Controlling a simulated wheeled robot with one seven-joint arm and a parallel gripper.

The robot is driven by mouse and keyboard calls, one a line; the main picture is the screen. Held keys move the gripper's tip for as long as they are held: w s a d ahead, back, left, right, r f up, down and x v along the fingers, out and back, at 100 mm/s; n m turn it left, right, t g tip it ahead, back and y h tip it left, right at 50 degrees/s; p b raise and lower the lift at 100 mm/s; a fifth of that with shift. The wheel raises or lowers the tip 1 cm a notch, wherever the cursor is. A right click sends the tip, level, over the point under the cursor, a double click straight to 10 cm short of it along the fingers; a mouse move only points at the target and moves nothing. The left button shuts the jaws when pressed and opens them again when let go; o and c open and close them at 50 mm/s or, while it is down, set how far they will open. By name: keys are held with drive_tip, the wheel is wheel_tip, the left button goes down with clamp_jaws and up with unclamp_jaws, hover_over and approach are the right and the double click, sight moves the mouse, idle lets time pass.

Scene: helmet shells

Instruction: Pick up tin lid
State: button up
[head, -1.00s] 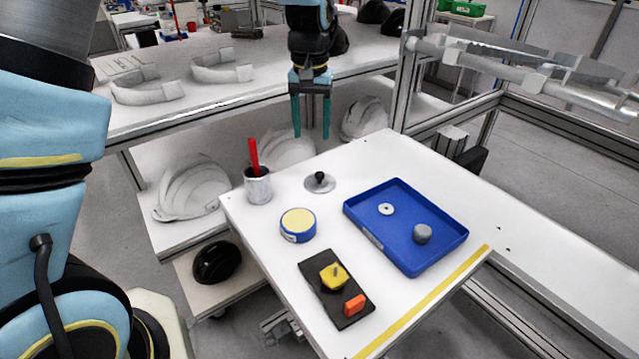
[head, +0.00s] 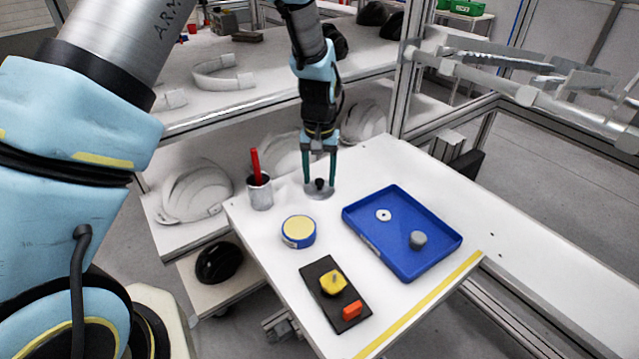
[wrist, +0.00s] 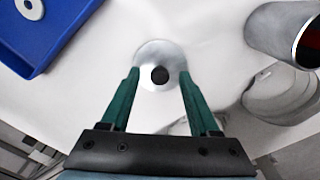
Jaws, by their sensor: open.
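The tin lid (head: 322,192) is a flat grey metal disc with a black knob, lying on the white table near its far edge. In the wrist view the tin lid (wrist: 148,55) lies just beyond the fingertips, its knob between the lines of the two fingers. My gripper (head: 320,181) has green fingers spread on either side of the knob, pointing down. In the wrist view my gripper (wrist: 159,72) is open with nothing held. Whether the fingertips touch the disc cannot be told.
A metal cup (head: 259,192) with a red item stands left of the lid. A blue and yellow round tin (head: 298,232) is nearer the front. A blue tray (head: 405,268) lies right, and a black mat (head: 350,318) with yellow and orange pieces lies in front. White table is bare between them.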

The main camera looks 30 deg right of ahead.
drive_tip(key=shift+f, duration=0.15)
clamp_jaws()
idle(0.4)
